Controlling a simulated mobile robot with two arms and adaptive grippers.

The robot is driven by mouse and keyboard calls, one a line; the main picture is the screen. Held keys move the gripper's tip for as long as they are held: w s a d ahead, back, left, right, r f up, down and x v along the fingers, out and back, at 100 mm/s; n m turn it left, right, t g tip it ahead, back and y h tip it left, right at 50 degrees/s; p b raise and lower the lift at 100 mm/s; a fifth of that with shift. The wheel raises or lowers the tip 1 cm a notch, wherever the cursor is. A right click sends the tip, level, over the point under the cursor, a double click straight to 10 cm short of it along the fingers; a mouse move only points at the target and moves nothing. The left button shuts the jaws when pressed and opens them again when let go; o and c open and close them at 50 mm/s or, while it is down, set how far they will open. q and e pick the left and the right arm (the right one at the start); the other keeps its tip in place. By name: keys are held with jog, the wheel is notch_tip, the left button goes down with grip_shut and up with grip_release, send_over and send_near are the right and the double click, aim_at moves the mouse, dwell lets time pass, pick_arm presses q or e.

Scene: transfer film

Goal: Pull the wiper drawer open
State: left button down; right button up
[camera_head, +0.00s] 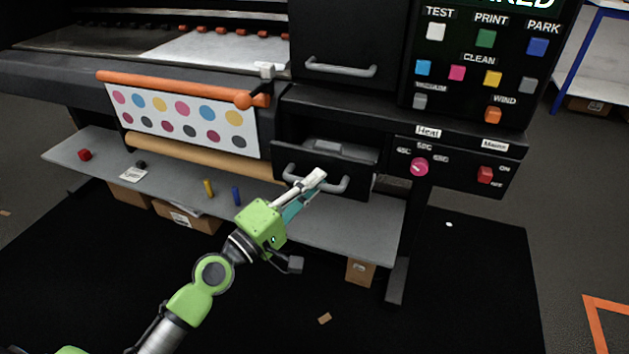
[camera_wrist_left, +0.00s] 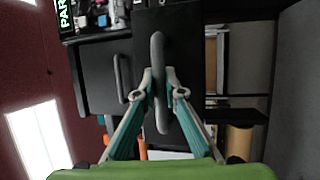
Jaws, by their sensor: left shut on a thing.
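The wiper drawer (camera_head: 290,163) is a black drawer low on the printer, with a grey bar handle (camera_head: 342,184). It stands partly out, and a grey part shows inside it behind the front. My left gripper (camera_head: 314,180) is shut on the handle near its middle. In the left wrist view the handle (camera_wrist_left: 157,50) runs upright between the two fingertips of the left gripper (camera_wrist_left: 161,92). My right gripper is in neither view.
A printed sheet (camera_head: 182,118) hangs left of the drawer. A control panel with a pink knob (camera_head: 419,167) is at right. Black floor mat lies in front.

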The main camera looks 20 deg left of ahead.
pick_arm(q)
jog(key=shift+w, duration=0.1)
jog(key=c, duration=2.1)
grip_release()
jog(key=v, duration=1.2)
